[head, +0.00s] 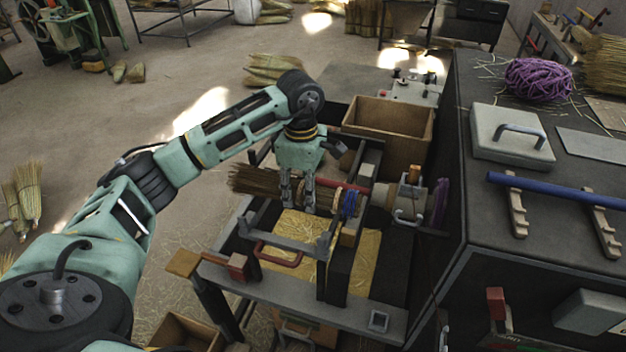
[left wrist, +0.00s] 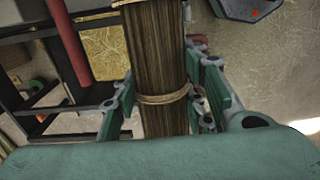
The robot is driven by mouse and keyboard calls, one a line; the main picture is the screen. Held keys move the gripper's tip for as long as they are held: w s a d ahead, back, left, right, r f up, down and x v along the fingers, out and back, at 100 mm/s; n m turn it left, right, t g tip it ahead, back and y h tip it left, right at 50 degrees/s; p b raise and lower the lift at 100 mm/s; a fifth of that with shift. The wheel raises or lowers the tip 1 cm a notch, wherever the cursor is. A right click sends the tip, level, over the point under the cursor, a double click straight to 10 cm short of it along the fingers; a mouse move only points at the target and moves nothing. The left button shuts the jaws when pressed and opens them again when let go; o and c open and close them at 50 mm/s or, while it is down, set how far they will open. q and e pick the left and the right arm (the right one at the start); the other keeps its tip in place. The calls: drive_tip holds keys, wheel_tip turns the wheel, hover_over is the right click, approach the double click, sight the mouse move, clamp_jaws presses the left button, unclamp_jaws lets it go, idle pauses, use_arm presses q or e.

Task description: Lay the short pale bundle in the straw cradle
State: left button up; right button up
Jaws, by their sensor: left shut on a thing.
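My left gripper (head: 298,205) reaches down over the winding machine and is shut on a brown straw bundle (head: 250,181), which lies roughly level, its brushy end to the left. In the left wrist view the bundle (left wrist: 155,60) runs between the two fingers (left wrist: 160,108), with a tan binding (left wrist: 162,98) around it. It looks brown rather than pale there. A yellow straw-covered bed (head: 362,262) shows below the gripper in the machine's frame; I cannot tell if this is the straw cradle. My right gripper is not in view.
A red bar (head: 343,184) and blue cord (head: 349,204) are close to the right of the gripper. An open wooden box (head: 388,113) stands behind. A dark bench (head: 456,150) with a blue rod (head: 560,190) blocks the right. Open floor lies left.

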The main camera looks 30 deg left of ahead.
use_arm(q)
wheel_tip(320, 180, down, 9)
drive_tip(key=s+b, duration=0.1)
drive_tip(key=b, duration=0.5)
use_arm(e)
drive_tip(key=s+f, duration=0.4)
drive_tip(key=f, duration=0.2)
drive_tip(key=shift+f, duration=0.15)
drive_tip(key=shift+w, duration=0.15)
use_arm(q)
drive_tip(key=o, duration=1.1)
drive_tip(key=shift+o, duration=0.6)
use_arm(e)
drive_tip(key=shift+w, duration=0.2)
